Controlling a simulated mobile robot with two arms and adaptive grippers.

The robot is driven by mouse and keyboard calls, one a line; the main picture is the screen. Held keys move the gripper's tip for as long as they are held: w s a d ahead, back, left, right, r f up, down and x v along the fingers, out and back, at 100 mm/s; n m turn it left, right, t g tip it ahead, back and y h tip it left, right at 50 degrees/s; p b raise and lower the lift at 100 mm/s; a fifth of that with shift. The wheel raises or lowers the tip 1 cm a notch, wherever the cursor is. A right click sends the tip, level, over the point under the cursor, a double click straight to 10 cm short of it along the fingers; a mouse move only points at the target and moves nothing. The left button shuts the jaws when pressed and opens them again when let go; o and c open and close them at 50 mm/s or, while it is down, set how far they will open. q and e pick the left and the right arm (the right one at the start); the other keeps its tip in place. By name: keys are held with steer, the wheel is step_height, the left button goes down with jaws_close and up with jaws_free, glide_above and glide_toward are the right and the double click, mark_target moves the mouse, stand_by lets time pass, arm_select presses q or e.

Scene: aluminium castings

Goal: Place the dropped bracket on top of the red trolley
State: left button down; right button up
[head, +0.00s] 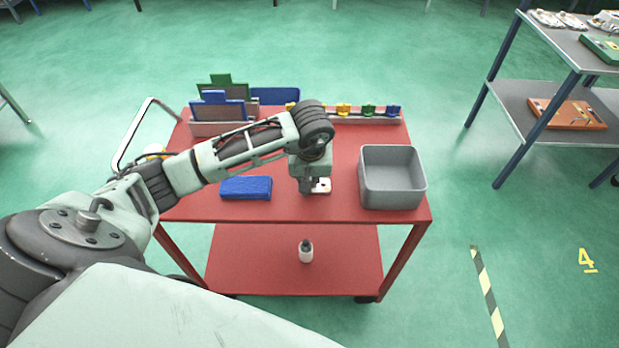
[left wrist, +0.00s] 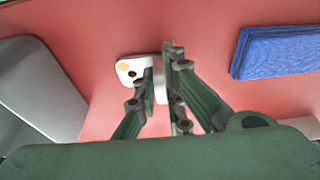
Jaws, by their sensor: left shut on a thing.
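The red trolley (head: 342,207) stands in front of me with a red top and a lower shelf. The bracket (head: 323,186) is a small pale piece at the trolley top, right under my left gripper (head: 312,190). In the left wrist view the bracket (left wrist: 130,70) shows a dark hole and an orange spot. My left gripper (left wrist: 158,75) is shut on the bracket there, its fingers hiding part of it. I cannot tell for sure whether the bracket touches the trolley top. My right gripper is in neither view.
A grey bin (head: 392,183) stands right of the bracket, and a blue block (head: 246,188) lies to its left. Upright boards and a strip of coloured clips (head: 368,111) line the back. A bottle (head: 306,252) stands on the lower shelf. Some red top is bare around the bracket.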

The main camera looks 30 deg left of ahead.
arm_select(q)
steer(key=c, duration=1.8)
jaws_free()
steer(key=shift+c, duration=0.2)
steer(key=b+v, duration=0.2)
steer(key=v, duration=1)
